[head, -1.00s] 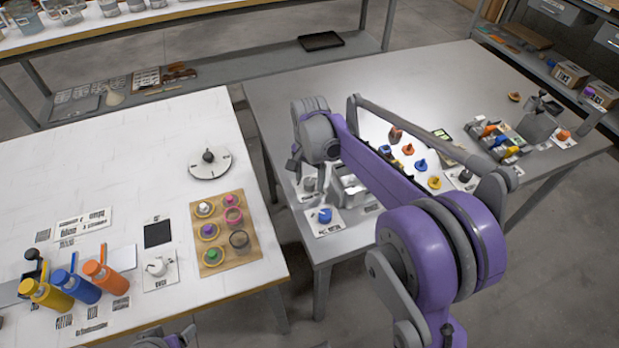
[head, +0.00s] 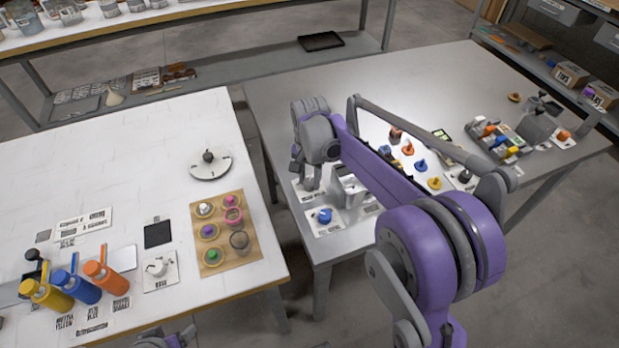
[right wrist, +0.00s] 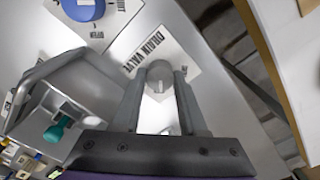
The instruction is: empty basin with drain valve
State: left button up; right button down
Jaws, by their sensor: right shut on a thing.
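The drain valve (right wrist: 160,76) is a round grey knob on a white card lettered DRAIN VALVE (right wrist: 150,50). My right gripper (right wrist: 160,90) is shut on this knob, with one finger on each side. In the head view my right gripper (head: 308,184) is at the near left part of the grey table, and it hides most of the valve. The metal basin (right wrist: 85,85) stands just left of the gripper in the right wrist view. A teal part (right wrist: 57,129) shows at the basin.
A blue knob (head: 325,215) sits on a card close to the valve; it also shows in the right wrist view (right wrist: 83,8). Several coloured knobs stand beyond my right arm. A gap separates the grey table (head: 300,90) from the white table (head: 120,150).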

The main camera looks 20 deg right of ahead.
jog(key=n, duration=0.8)
jog(key=shift+p, duration=0.4)
jog(key=n, duration=0.4)
jog(key=shift+n, duration=2.2)
jog(key=shift+c, duration=2.2)
grip_release()
jog(key=shift+r, duration=0.15)
